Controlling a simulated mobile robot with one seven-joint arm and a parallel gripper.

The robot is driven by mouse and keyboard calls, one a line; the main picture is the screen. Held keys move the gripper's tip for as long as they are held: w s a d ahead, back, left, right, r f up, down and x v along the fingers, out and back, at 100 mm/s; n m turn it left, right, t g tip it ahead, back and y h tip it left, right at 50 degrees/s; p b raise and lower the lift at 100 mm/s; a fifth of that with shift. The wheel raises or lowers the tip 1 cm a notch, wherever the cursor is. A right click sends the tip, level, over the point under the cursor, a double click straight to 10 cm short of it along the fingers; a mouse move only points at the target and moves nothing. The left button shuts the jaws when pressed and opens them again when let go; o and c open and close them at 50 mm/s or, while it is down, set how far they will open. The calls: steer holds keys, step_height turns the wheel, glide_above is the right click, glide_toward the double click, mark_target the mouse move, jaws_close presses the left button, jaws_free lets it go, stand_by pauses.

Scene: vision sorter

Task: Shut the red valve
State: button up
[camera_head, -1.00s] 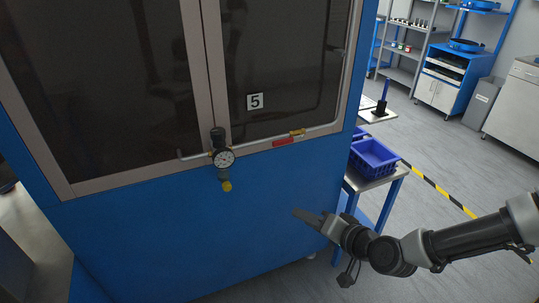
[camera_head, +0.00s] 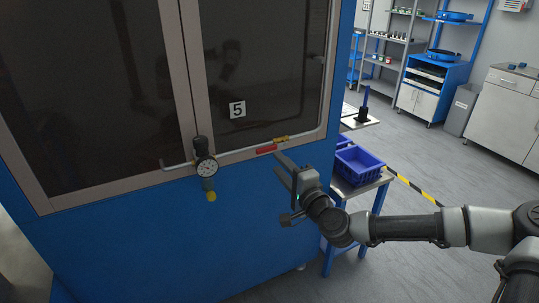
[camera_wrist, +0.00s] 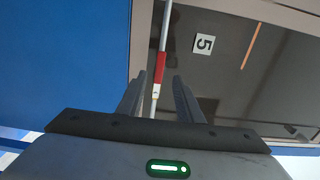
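I cannot tell any contact. The yellow part is not distinct in the wrist view.
A pressure gauge (camera_head: 207,167) with a yellow bottom knob hangs on the same pipe to the left. The machine has dark glass doors and a 5 label (camera_head: 237,109). A blue crate (camera_head: 359,166) stands on a side table to the right. Open floor lies beyond.

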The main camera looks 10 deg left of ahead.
mark_target(266, 151)
steer(key=x, duration=0.7)
jaws_close()
